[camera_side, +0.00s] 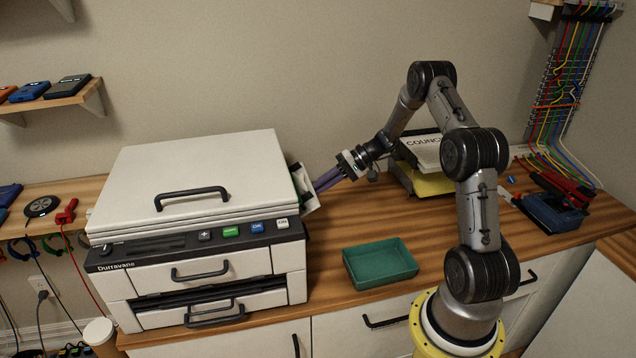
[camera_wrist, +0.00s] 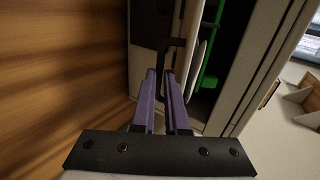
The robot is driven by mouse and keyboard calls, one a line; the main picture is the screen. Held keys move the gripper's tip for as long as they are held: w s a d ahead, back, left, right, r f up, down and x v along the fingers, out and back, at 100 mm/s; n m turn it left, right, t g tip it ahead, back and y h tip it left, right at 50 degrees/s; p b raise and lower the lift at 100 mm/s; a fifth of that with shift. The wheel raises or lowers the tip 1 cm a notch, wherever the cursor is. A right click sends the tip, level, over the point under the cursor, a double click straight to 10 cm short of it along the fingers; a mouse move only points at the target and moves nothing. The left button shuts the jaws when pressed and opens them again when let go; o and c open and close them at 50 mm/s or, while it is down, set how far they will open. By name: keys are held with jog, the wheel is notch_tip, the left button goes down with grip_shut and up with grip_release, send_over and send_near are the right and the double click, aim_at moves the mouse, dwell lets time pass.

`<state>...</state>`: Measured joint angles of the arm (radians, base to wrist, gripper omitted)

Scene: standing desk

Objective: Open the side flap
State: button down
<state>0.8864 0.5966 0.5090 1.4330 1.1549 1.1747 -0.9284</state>
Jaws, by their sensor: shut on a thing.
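A white printer (camera_side: 190,200) stands on the left of the desk. Its side flap (camera_side: 309,203) is on the right side and stands ajar, tilted away from the body. In the wrist view a gap beside the flap shows a dark inside with green parts (camera_wrist: 210,60). My gripper (camera_side: 318,187) reaches in from the right with its purple fingers at the flap. In the wrist view the gripper (camera_wrist: 166,75) is shut on the flap's black handle (camera_wrist: 174,41). The fingertips partly hide the handle, and the side view hides most of the flap's face.
A green tray (camera_side: 381,262) lies on the desk right of the printer. Behind my arm are a yellow item and papers (camera_side: 422,150). A blue and red tool (camera_side: 553,208) and cables are at the right. Bare desk lies between printer and tray.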

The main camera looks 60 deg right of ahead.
jog(key=shift+s+d+f, duration=0.1)
jog(key=shift+d+f, duration=0.05)
jog(key=shift+f, duration=0.55)
jog(key=c, duration=1.2)
grip_release()
jog(key=v, duration=1.2)
